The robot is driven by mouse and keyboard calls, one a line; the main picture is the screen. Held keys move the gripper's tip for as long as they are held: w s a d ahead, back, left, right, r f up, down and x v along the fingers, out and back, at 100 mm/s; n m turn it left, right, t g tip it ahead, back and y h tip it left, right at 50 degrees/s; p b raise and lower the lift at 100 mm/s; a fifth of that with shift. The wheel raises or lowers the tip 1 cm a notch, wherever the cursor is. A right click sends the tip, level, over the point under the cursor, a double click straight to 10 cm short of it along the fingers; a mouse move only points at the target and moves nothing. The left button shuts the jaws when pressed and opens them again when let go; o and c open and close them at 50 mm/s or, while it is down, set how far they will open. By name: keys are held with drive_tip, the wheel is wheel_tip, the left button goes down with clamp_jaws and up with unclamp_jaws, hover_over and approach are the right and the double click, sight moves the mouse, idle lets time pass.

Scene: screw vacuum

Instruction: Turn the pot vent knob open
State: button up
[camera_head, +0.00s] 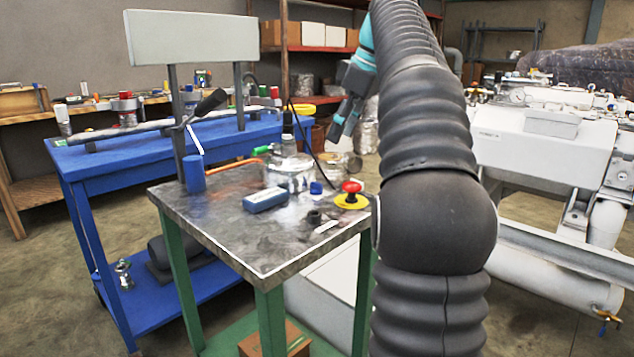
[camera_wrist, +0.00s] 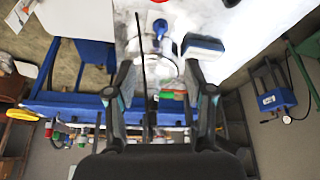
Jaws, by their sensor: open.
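A clear, shiny pot (camera_head: 290,170) stands toward the back of the small metal-topped table, with hoses and fittings around it. In the wrist view the pot (camera_wrist: 160,66) shows pale and washed out between my fingers. A small blue knob (camera_head: 316,187) is at its front; a blue knob also shows in the wrist view (camera_wrist: 160,27). A green piece (camera_head: 261,151) is at its left back. I cannot tell which piece is the vent knob. My gripper (camera_head: 337,130) is above the back right of the table, pointing down, with fingers apart and nothing between the fingertips (camera_wrist: 158,68).
A blue box (camera_head: 266,200) and a red button on a yellow base (camera_head: 351,197) are on the table (camera_head: 215,222). A white panel (camera_head: 190,38) on posts stands behind at left. A blue workbench (camera_head: 110,155) is beyond. White machinery (camera_head: 545,150) is at right.

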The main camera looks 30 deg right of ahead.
sight(319, 183)
drive_tip(key=b+x, duration=0.4)
drive_tip(key=x, duration=0.9)
drive_tip(key=shift+b, duration=0.3)
clamp_jaws()
